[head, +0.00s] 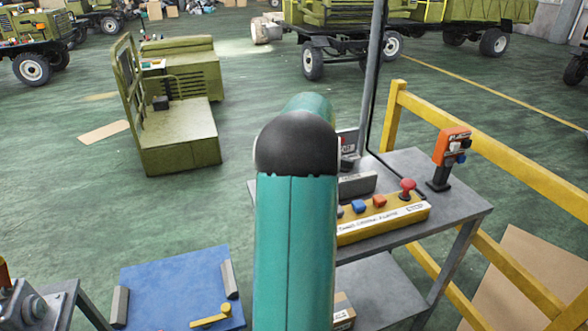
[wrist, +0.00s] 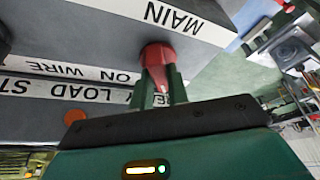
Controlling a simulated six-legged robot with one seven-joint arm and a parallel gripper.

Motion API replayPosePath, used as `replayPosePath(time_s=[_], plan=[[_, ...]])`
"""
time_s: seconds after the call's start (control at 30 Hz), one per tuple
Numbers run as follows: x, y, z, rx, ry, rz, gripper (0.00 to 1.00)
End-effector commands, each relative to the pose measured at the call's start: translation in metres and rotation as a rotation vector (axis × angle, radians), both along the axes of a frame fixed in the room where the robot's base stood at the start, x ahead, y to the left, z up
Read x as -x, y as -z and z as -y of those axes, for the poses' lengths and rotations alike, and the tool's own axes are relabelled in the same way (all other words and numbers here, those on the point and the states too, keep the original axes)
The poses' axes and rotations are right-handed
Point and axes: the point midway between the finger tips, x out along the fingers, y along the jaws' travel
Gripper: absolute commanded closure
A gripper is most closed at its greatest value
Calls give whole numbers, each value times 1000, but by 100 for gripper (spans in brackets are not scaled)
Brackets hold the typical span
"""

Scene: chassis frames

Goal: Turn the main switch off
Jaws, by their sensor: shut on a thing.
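In the wrist view a red switch knob (wrist: 157,53) sits on a dark grey panel beside a white label reading "MAIN" (wrist: 172,16), which appears upside down. My gripper (wrist: 160,80) has its two dark green fingers on either side of the knob and is shut on it. The fingertips partly cover the knob's lower part. In the head view my teal arm hides the gripper and the knob it holds.
A grey bench (head: 461,204) holds a yellow button box (head: 385,220) and an orange device (head: 453,146) on a stand. A yellow rail (head: 490,147) runs behind. Green floor lies open between.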

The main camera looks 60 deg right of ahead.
Motion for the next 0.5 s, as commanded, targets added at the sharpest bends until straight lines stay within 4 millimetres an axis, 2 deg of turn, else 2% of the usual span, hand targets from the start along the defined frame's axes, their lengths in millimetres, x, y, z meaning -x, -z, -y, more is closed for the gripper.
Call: replayPosePath(time_s=[0.2,0.5], plan=[[1,0,1,0,-130,-1,100],[1,0,1,-1,-210,-2,100]])
